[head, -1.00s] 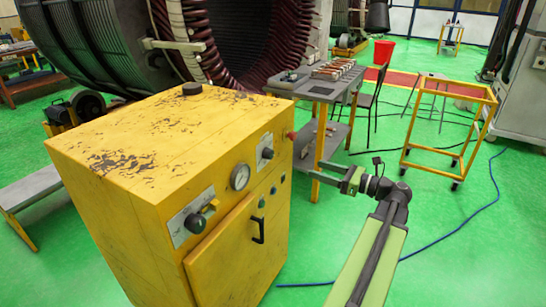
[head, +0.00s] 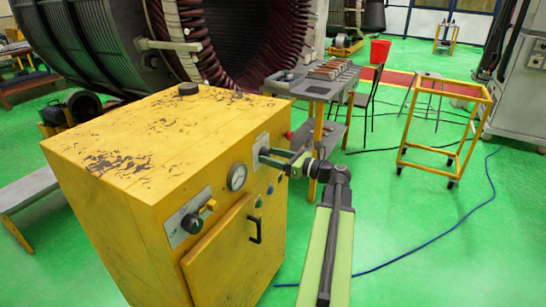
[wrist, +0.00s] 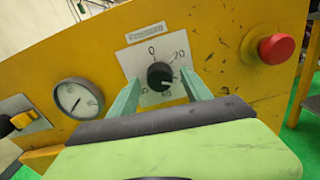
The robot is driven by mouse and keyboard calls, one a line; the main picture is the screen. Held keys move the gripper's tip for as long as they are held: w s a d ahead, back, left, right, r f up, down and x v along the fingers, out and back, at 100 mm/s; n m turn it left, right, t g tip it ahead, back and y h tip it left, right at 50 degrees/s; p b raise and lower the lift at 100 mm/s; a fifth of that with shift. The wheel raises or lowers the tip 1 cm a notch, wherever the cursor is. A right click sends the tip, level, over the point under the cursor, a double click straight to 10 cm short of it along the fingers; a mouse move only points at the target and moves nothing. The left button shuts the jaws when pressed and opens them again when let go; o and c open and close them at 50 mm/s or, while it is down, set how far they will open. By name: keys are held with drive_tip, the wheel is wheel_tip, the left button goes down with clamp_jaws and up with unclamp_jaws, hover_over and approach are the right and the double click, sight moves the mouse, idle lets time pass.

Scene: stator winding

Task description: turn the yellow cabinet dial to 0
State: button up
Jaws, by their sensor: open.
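The black dial (wrist: 160,76) sits on a white plate (wrist: 141,62) on the yellow cabinet (wrist: 215,45), with "0" printed at the top and "20" to its upper right. A small pale mark on the dial seems to face right and slightly down, away from the 0. In the wrist view my gripper (wrist: 161,78) is open, with one green finger on each side of the dial; I cannot tell whether they touch it. In the head view my gripper (head: 264,156) is at the cabinet's front face and hides most of the dial.
A red button (wrist: 276,48) is right of the dial. A round gauge (wrist: 77,98) is to its left, then a black knob with a yellow lever (head: 207,207). A black door handle (head: 255,229) sticks out below.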

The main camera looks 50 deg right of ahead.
clamp_jaws()
idle(0.3)
drive_tip(key=shift+n, duration=0.4)
drive_tip(key=n, duration=0.4)
drive_tip(key=shift+n, duration=0.3)
drive_tip(key=n, duration=1.2)
drive_tip(key=shift+n, duration=0.3)
drive_tip(key=n, duration=0.5)
drive_tip(key=shift+n, duration=0.4)
